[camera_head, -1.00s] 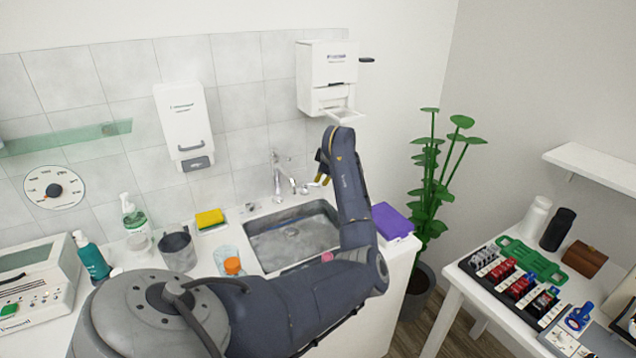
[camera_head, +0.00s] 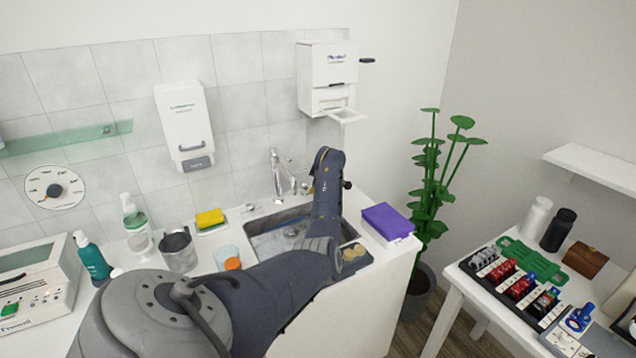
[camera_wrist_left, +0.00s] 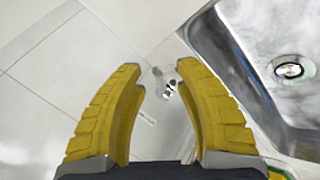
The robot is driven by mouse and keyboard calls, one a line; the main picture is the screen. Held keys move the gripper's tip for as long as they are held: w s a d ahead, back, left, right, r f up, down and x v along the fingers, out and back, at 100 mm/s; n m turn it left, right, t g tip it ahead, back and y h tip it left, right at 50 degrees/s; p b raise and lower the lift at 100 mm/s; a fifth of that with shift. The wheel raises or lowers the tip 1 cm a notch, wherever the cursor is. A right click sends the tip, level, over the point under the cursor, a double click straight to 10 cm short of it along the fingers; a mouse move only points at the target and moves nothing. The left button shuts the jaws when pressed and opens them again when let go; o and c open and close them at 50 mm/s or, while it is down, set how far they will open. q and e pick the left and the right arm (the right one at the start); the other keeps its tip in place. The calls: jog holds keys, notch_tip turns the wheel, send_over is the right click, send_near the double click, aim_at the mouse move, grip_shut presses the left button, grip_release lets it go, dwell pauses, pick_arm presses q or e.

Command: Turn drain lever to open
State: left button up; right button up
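The sink (camera_head: 270,224) is set into the white counter, with a chrome faucet (camera_head: 278,178) behind it. A small chrome fitting (camera_head: 305,187) stands just right of the faucet; I cannot tell for sure that it is the drain lever. My left gripper (camera_wrist_left: 160,78) is open in the left wrist view, yellow fingers apart. A small chrome and dark piece (camera_wrist_left: 169,86) shows between and beyond its fingertips, apparently untouched. The round drain (camera_wrist_left: 289,70) lies in the basin at the right of that view. In the head view my left wrist hides most of the fingers. My right gripper is not in view.
A soap dispenser (camera_head: 184,125) and a white box (camera_head: 327,78) hang on the wall.

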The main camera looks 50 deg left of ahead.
pick_arm(q)
jog(key=shift+c, duration=0.2)
grip_shut()
jog(key=shift+f, duration=0.1)
dwell(0.4)
